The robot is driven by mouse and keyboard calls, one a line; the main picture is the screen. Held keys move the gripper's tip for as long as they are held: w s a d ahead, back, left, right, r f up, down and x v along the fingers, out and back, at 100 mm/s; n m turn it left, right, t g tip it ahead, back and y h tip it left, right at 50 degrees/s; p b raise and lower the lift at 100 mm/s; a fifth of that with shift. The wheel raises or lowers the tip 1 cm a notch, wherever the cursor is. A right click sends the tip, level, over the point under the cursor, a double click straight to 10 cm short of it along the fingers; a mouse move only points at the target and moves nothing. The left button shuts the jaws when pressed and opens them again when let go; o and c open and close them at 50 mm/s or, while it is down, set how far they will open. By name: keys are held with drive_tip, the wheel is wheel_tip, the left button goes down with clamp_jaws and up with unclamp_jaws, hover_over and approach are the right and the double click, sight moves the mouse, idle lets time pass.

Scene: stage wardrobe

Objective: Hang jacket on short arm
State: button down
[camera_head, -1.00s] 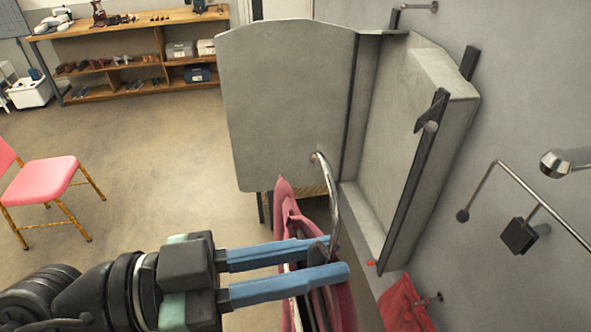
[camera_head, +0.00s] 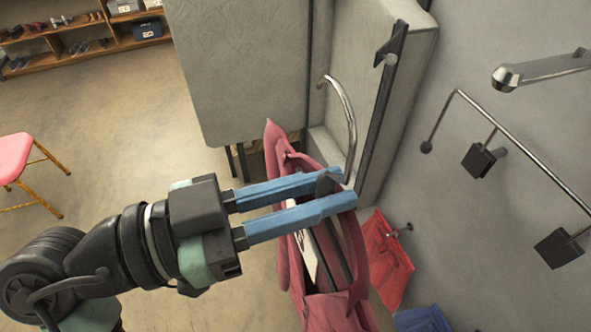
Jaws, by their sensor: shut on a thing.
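A pinkish-red jacket (camera_head: 292,262) hangs on a hanger below my gripper (camera_head: 338,190). The hanger's curved metal hook (camera_head: 350,118) rises above the blue fingers, its open end to the upper left. My gripper is shut on the hanger near the base of the hook. On the right wall, a thick metal arm with a rounded end (camera_head: 507,77) sticks out at the upper right. A thin bent metal rail (camera_head: 515,148) runs below it. I cannot tell which of these is the short arm. The hook is apart from both.
A red garment (camera_head: 387,262) hangs from a wall peg low behind the jacket, with a blue item (camera_head: 422,320) below it. A grey open cabinet (camera_head: 240,75) stands ahead. A pink chair (camera_head: 15,158) is at left. Floor between is clear.

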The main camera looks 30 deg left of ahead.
drive_tip(key=p+x, duration=0.3)
drive_tip(key=x, duration=1.5)
drive_tip(key=shift+w+d+f, duration=0.25)
drive_tip(key=shift+w+f, duration=0.05)
idle(0.7)
idle(0.4)
